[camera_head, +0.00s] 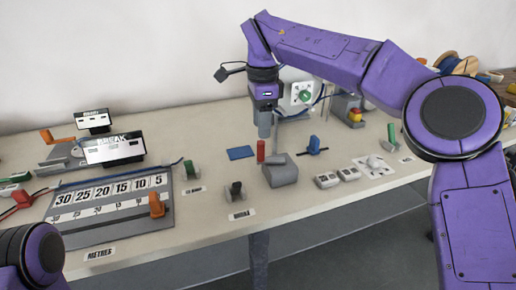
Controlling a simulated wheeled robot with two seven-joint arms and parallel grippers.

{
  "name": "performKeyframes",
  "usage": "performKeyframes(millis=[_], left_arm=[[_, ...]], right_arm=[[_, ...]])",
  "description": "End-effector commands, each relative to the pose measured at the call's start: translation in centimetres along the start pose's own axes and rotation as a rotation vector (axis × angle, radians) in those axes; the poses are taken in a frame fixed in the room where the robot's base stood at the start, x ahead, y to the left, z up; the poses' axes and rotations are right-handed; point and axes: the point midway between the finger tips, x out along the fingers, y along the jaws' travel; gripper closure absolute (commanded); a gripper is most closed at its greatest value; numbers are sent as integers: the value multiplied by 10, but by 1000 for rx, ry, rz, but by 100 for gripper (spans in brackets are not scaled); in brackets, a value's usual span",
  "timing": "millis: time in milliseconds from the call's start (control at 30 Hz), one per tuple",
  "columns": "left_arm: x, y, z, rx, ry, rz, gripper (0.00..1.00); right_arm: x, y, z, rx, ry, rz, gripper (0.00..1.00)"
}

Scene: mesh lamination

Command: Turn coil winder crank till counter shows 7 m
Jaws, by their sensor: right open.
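A metre scale board (110,208) lies at the left of the table, marked 30 down to 5 from left to right. An orange pointer (157,206) stands near its 5 end; its exact reading is unclear. An orange crank-like handle (57,138) sits on a grey body at the far left. A grey block (281,172) with an upright red handle (261,151) stands at mid table; I cannot tell which is the winder crank. My right gripper (264,131) points down just behind the red handle, open, with no visible hold on anything. My left gripper is out of view.
Two display panels, one reading BREAK (113,149), stand behind the scale. A dark-knobbed lever (236,191), a blue pad (240,153), a blue-handled part (314,144) and white switches (337,178) surround the grey block. A red-yellow button (355,115) stands behind.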

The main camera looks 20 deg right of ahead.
Motion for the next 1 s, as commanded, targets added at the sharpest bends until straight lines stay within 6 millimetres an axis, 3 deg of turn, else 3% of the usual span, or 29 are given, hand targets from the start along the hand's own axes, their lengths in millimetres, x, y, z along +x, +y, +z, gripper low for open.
performKeyframes(millis=[100, 333, 500, 733, 767, 900, 1000], left_arm=[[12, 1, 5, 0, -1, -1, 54], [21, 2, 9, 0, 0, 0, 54], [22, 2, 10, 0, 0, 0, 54], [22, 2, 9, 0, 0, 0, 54], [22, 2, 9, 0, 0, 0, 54], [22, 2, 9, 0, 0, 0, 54], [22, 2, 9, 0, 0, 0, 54]], right_arm=[[33, 0, 1, -3, 4, 4, 52], [78, 0, 1, -1, 4, 3, 52], [92, 0, 0, 2, 4, 1, 52], [92, 0, -1, 4, 3, 0, 52], [92, 0, -1, 4, 3, 0, 55], [92, 0, -2, 4, 4, 0, 100], [92, 0, -2, 4, 4, 0, 100]])
